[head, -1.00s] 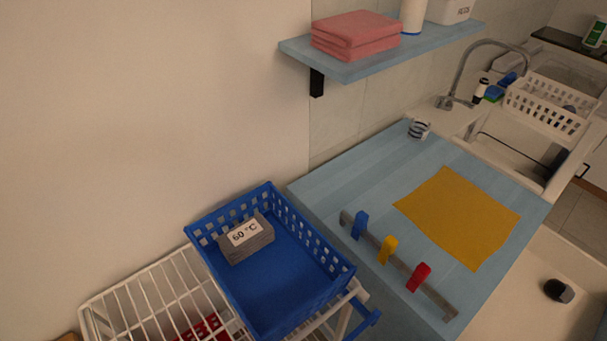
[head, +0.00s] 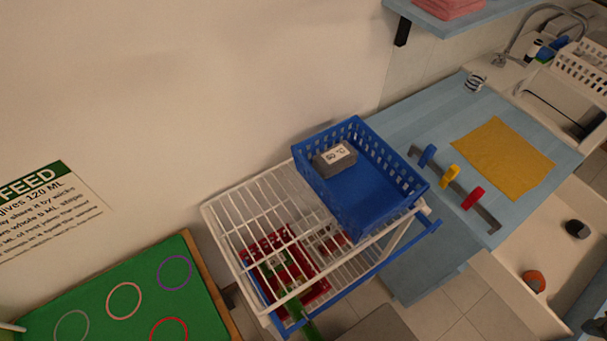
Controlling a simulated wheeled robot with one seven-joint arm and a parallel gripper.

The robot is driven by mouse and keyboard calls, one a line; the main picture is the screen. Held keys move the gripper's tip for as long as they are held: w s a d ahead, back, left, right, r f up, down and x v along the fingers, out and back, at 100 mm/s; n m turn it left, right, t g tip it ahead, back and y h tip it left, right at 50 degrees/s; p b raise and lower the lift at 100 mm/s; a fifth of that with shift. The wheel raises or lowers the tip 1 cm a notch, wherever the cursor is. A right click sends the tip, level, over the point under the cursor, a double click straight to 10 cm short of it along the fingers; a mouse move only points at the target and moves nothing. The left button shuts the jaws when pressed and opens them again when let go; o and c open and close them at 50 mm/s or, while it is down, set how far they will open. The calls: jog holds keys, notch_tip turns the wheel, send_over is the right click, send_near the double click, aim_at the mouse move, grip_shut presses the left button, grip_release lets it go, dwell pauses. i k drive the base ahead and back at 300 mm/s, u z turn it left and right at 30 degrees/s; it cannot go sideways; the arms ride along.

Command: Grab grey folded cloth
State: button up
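A grey folded cloth (head: 325,168) with a white label reading a temperature lies in a blue plastic basket (head: 365,220). It sits in the basket's back left part, close to the wall side. The basket stands on the right part of a white wire rack (head: 235,215). The cloth's top and front side show, and nothing covers it. My gripper is not in view.
A blue counter (head: 410,120) with a yellow cloth (head: 500,158) and a rail with blue, yellow and red clips (head: 452,172) is to the right. A red basket (head: 315,290) sits under the rack's wires. A green board (head: 110,300) is at lower left.

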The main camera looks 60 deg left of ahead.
aim_at(334, 161)
jog(key=k, duration=0.3)
jog(key=z, duration=1.3)
jog(key=i, duration=0.9)
jog(key=u, duration=3.8)
